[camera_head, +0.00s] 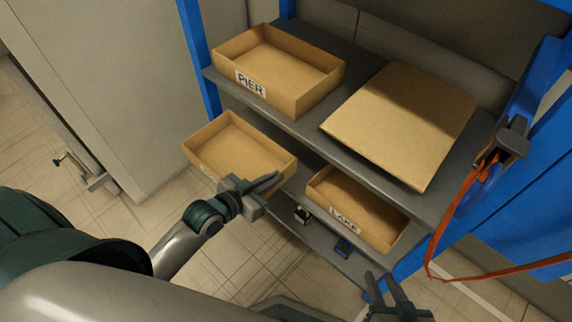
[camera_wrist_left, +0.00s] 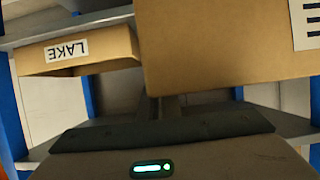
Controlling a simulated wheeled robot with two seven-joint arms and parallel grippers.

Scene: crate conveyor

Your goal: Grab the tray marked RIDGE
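No label that I can read says RIDGE. A cardboard tray (camera_head: 229,128) at the lower left has a front label mostly hidden by my left gripper (camera_head: 277,180). My right gripper (camera_head: 386,284) is open and empty in front of the lower shelf.
A tray marked PIER (camera_head: 306,91) and a closed carton (camera_head: 400,120) stand on the upper shelf (camera_head: 308,128). A tray marked LAKE (camera_head: 384,234) sits below, also in the wrist view (camera_wrist_left: 100,62). Blue posts (camera_head: 197,45) and an orange strap (camera_head: 446,215) flank the shelves.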

